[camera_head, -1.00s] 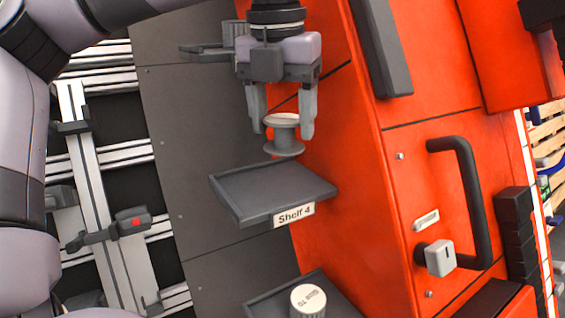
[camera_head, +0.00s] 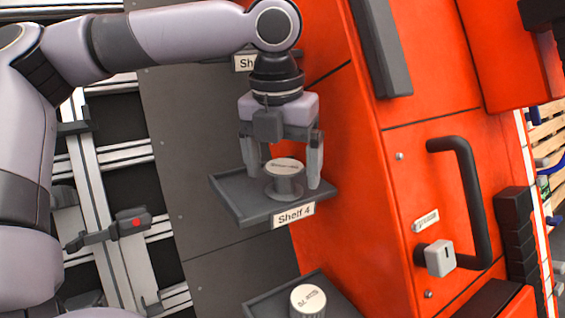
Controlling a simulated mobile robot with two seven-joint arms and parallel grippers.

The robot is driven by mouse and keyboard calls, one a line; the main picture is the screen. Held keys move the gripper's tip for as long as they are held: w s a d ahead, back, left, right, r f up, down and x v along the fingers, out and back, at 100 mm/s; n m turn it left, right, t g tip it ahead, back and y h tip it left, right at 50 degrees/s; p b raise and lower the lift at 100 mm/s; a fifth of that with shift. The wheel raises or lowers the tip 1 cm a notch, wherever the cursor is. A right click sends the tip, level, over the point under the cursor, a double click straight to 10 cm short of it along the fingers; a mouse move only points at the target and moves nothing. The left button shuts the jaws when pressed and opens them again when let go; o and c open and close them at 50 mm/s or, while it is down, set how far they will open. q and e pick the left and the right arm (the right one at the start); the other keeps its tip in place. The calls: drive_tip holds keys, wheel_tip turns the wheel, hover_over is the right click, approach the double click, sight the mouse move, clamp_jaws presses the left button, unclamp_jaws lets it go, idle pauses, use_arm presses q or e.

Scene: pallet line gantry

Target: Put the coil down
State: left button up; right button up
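The coil (camera_head: 284,187) is a small grey spool with a pale labelled top. It stands upright on the grey tray of Shelf 4 (camera_head: 232,199), towards its right side. My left gripper (camera_head: 284,175) points down over the tray, with one finger on each side of the coil. The fingers are open, with a narrow gap between each finger and the coil. My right gripper is out of view.
A lower grey tray (camera_head: 262,305) holds another labelled spool (camera_head: 308,300). Another shelf label (camera_head: 246,63) shows above, partly behind my arm. An orange cabinet (camera_head: 365,190) with a black handle (camera_head: 470,190) stands to the right.

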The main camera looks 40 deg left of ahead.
sight(278, 173)
use_arm(q)
wheel_tip(278, 173, up, 12)
drive_tip(key=s, duration=0.1)
drive_tip(key=shift+s+d, duration=0.35)
drive_tip(key=shift+s, duration=0.05)
idle(0.7)
